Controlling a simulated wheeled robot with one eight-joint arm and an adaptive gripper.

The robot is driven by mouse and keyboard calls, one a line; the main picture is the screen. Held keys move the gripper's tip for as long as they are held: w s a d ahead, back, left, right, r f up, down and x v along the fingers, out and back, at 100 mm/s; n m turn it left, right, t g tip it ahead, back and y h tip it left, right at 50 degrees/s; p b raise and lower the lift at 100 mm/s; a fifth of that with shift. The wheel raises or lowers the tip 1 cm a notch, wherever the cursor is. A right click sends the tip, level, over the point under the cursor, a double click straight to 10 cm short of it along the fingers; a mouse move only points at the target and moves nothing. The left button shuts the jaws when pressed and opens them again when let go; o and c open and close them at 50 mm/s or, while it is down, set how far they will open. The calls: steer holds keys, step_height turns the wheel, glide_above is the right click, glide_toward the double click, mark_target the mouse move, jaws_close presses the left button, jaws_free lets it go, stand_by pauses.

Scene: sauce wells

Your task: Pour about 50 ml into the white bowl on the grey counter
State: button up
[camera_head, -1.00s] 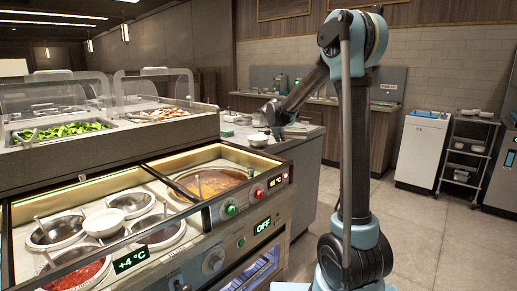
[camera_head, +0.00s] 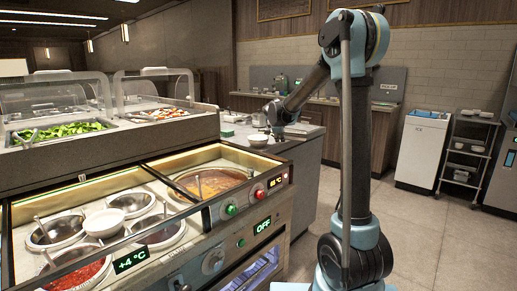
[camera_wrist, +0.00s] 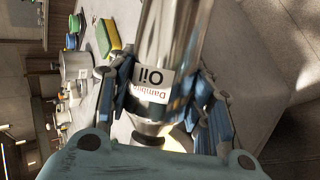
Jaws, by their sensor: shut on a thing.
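The white bowl (camera_head: 258,140) stands upright on the grey counter (camera_head: 300,150), near its front edge. My gripper (camera_wrist: 165,100) is shut on a shiny metal bottle (camera_wrist: 172,35) with a white label reading "Oil". In the wrist view the bottle lies across the jaws, its dark end toward my wrist. In the head view my gripper (camera_head: 273,116) is just above and right of the bowl; the bottle is too small there to make out its tilt. A pale patch beside the bottle's dark end may be the bowl. No stream of oil can be made out.
The sauce station with a soup well (camera_head: 212,185) and another white bowl (camera_head: 104,222) stands at front left. Yellow and green sponges (camera_wrist: 105,36) and a metal pot (camera_wrist: 76,66) are on the counter. Open floor lies to the right.

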steer(key=shift+r+m+y, duration=0.5)
steer(key=shift+r+y, duration=0.2)
steer(key=shift+r, duration=0.35)
steer(key=shift+a+r+m+g+y+b, duration=0.3)
steer(key=shift+r+g+y+b, duration=0.15)
steer(key=shift+r+y, duration=0.25)
steer(key=shift+s+a+r+m+g+y+b, duration=0.1)
steer(key=shift+a+r+m+y+b, duration=0.15)
steer(key=shift+a+r+m+y, duration=0.25)
steer(key=shift+s+a+r+m+g+y+b, duration=0.1)
steer(key=shift+a+r+m+y+b, duration=0.15)
steer(key=shift+r+y, duration=0.5)
steer(key=shift+s+a+r+m+g+y+b, duration=0.1)
steer(key=shift+a+r+m+y+b, duration=0.1)
steer(key=shift+a+r+m+y, duration=0.3)
steer(key=shift+w+d+r+m+y+b, duration=0.15)
steer(key=shift+r+m+y+b, duration=0.2)
steer(key=shift+y, duration=0.35)
steer(key=shift+s+d+r+m+y+b, duration=0.15)
steer(key=shift+r+m+y, duration=0.25)
steer(key=shift+y, duration=0.25)
steer(key=shift+w+m+y+b, duration=0.1)
steer(key=shift+m+y+b, duration=0.3)
steer(key=shift+y, duration=0.2)
steer(key=shift+m+y, duration=0.5)
steer(key=shift+y, duration=0.4)
steer(key=shift+a+r, duration=0.15)
steer(key=shift+r, duration=2.1)
